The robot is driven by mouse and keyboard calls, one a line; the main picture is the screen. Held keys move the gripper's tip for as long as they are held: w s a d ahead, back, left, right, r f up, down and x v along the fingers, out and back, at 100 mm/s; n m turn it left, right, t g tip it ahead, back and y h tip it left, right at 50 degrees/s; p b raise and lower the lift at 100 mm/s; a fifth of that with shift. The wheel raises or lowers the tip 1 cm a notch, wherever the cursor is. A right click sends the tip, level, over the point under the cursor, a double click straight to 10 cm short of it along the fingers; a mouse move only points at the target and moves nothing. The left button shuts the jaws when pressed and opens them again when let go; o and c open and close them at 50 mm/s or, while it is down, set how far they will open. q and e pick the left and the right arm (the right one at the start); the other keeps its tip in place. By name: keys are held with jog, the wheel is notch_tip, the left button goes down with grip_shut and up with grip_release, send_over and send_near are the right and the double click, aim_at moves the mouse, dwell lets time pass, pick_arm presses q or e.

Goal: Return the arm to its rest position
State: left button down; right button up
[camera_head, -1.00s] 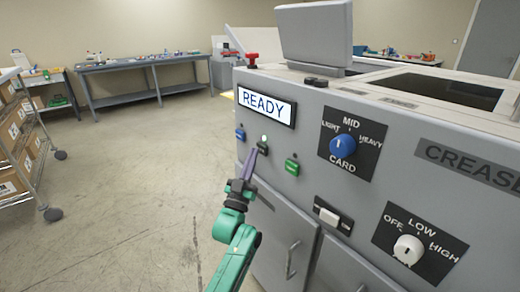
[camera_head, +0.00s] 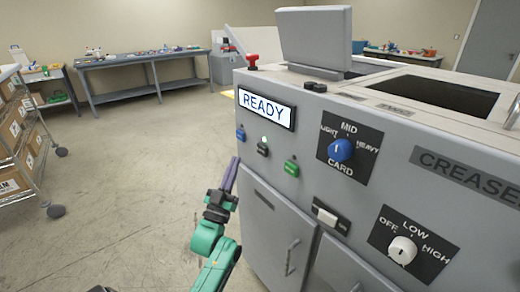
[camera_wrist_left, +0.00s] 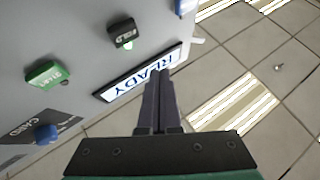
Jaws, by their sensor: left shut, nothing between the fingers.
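In the left wrist view the shut fingers (camera_wrist_left: 160,75) point toward the READY display (camera_wrist_left: 145,75), with the green button (camera_wrist_left: 47,74) and dark button (camera_wrist_left: 122,33) to the left. My teal left arm comes up from the bottom of the head view. My right gripper is not in view.
The blue card knob (camera_head: 341,149) points to MID and the white knob (camera_head: 402,250) sits below right. A cart with boxes (camera_head: 22,140) stands at the left, a workbench (camera_head: 145,60) at the back. The floor between is clear.

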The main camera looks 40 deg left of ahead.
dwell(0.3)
pick_arm(q)
jog(key=w+d+f+m+g+h+p, duration=0.1)
jog(key=d+f+g+h, duration=0.15)
jog(key=f, duration=0.65)
jog(key=w+d+f+g+h+p, duration=0.1)
jog(key=w+f+g, duration=0.15)
jog(key=f, duration=0.55)
jog(key=s+d+f+m+g+h+p, duration=0.1)
jog(key=s+d+f+g, duration=0.15)
jog(key=f, duration=0.45)
jog(key=s+d+f+g+p, duration=0.1)
jog(key=s+d+f+g, duration=0.2)
jog(key=f, duration=0.4)
jog(key=s+d+f+m+g+h+p, duration=0.1)
jog(key=s+f+g, duration=0.1)
jog(key=s+f, duration=0.35)
jog(key=s+d+f+g, duration=0.1)
jog(key=s+f+g, duration=0.2)
jog(key=s, duration=0.6)
jog(key=s+d+f+m+g+p, duration=0.1)
jog(key=s+f+g, duration=0.3)
jog(key=s+f, duration=0.4)
jog(key=s+d+f+m+g+p, duration=0.1)
jog(key=s+f+g, duration=0.3)
jog(key=s, duration=0.8)
notch_tip(320, 180, down, 2)
jog(key=shift+s+d+f, duration=0.15)
jog(key=shift+d+f, duration=0.05)
jog(key=shift+f, duration=0.05)
